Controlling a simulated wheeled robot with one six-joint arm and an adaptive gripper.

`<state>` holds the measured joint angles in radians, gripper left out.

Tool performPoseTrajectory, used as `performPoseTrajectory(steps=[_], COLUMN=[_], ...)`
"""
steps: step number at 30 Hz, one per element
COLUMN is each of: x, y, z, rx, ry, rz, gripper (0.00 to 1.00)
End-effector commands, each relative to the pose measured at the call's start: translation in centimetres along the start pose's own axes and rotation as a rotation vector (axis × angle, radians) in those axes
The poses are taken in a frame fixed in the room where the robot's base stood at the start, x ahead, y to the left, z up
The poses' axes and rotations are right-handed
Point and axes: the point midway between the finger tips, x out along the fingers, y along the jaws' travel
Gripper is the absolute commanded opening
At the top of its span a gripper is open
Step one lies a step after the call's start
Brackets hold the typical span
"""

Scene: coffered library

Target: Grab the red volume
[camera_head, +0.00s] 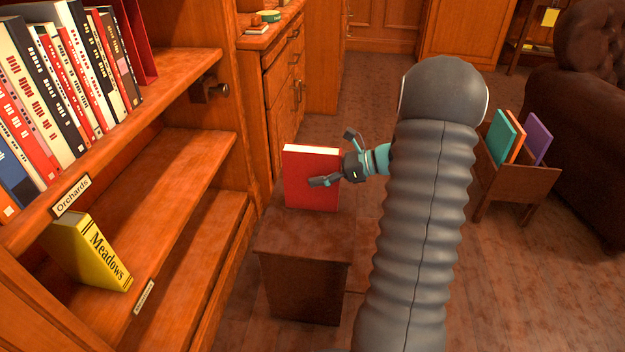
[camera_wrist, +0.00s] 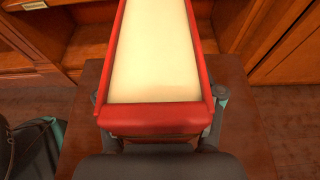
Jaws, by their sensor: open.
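The red volume (camera_head: 308,180) stands upright on a small dark wooden step stool (camera_head: 298,238). Its cream page edges face up. My gripper (camera_head: 332,160) is open at the right side of the volume in the head view. In the wrist view the volume (camera_wrist: 155,122) sits between my two fingers, one along each side of it near the spine. I cannot tell whether either finger touches it. The far end of the volume runs out of the top of the wrist view.
A bookcase at left holds several books on its upper shelf (camera_head: 165,92); a yellow "Meadows" book (camera_head: 88,250) leans below. A wooden drawer cabinet (camera_head: 285,85) stands behind. A wooden rack (camera_head: 520,185) with three coloured items and a dark armchair (camera_head: 575,130) are at right. Floor between is clear.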

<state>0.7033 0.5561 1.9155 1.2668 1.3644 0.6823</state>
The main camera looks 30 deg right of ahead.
Motion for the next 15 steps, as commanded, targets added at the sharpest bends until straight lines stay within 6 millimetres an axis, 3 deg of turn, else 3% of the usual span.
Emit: performPoseTrajectory(steps=[2,3,10,11,15], x=[-0.03,-0.03,-0.05,-0.05,-0.09], y=[0.0,0.01,0.01,0.01,-0.01], z=[0.0,0.0,0.0,-0.01,0.11], rx=[0.0,0.0,0.0,0.0,-0.001], ry=[0.0,0.0,0.0,0.0,-0.001], rz=[0.0,0.0,0.0,0.0,0.0], gripper=[0.67,0.62,0.04,0.0,0.0])
